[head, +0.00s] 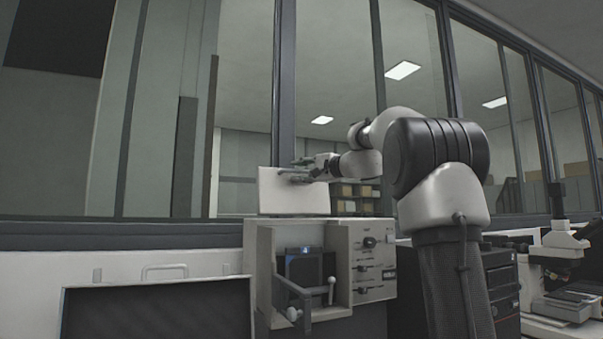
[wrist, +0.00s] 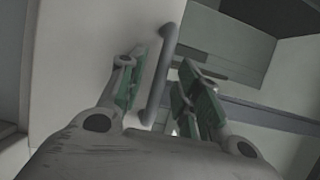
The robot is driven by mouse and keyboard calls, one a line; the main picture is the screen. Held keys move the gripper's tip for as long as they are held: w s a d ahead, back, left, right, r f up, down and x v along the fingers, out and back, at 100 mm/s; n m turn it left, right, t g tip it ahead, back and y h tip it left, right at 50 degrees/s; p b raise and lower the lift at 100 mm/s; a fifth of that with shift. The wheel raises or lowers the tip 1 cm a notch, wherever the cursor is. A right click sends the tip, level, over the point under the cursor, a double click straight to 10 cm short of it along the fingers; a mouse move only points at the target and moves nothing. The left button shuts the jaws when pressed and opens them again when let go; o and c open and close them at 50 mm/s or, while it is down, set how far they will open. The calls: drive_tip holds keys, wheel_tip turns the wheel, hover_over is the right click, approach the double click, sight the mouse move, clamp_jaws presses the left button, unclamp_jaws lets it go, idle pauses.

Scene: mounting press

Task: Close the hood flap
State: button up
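The hood flap (head: 292,197) is a pale flat panel standing raised above the mounting press (head: 352,262). My gripper (head: 291,174) is at its upper edge in the head view. In the wrist view the flap (wrist: 80,70) fills the left side, with a grey bar handle (wrist: 160,80) on it. My gripper (wrist: 165,62) is open there, its green-padded fingers on either side of the handle. The left finger shows a small gap to the handle; whether the right one touches it I cannot tell. In the head view the handle is hard to make out.
The press's open front shows a dark chamber with a lever bar (head: 294,288). A dark monitor (head: 155,308) stands at lower left, a black computer case (head: 500,285) and a microscope (head: 560,265) at right. Framed windows (head: 330,80) rise behind the press.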

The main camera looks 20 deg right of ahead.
clamp_jaws()
